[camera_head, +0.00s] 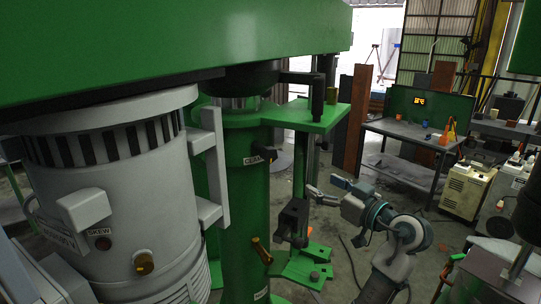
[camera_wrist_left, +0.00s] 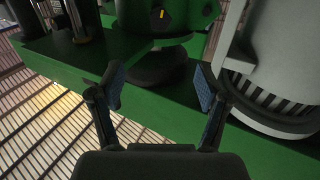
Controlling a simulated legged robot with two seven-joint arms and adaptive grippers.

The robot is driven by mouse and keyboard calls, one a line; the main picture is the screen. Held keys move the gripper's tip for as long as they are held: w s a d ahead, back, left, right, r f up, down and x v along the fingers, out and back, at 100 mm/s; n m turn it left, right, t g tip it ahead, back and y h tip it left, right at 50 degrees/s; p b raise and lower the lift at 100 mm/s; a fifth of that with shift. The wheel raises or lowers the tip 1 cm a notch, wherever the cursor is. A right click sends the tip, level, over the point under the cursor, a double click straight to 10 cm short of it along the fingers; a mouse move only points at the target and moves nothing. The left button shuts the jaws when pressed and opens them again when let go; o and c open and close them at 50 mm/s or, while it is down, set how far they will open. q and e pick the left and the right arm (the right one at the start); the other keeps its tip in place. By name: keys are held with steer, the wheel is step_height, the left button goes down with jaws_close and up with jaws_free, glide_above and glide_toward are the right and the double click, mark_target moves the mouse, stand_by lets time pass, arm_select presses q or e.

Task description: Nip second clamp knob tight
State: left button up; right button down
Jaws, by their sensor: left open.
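My left gripper (camera_head: 327,190) is open and empty, right of the green column (camera_head: 246,185) and apart from it. In the left wrist view its two blue-padded fingers (camera_wrist_left: 159,92) are spread, with the dark collar (camera_wrist_left: 158,66) and green beam behind the gap. A brass-coloured handle (camera_head: 261,250) sticks out low on the column. A black lever handle (camera_head: 318,95) hangs by the green bracket. I cannot tell which of these is the second clamp knob. My right gripper is not in view.
The large green beam (camera_head: 170,40) overhangs the column and motor. A black block (camera_head: 292,222) stands right of the column, close to my left gripper. A workbench (camera_head: 415,135) stands farther back, with a cream machine (camera_head: 468,190) at the right. Floor between them is partly open.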

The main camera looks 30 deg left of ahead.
arm_select(q)
steer(key=v, duration=1)
steer(key=shift+d, duration=0.15)
steer(key=shift+f, duration=0.1)
steer(key=m, duration=0.3)
glide_toward(272, 158)
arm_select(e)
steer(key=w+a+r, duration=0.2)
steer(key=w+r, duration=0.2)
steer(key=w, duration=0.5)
arm_select(q)
steer(key=p+x, duration=0.2)
steer(key=x, duration=0.9)
steer(key=shift+w+a, duration=0.1)
steer(key=shift+a, duration=0.15)
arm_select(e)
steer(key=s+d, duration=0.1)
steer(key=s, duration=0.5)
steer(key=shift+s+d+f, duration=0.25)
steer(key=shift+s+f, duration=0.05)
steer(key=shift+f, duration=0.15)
arm_select(q)
steer(key=shift+d, duration=0.1)
steer(key=shift+d, duration=0.1)
steer(key=shift+c, duration=1.4)
steer(key=c, duration=0.8)
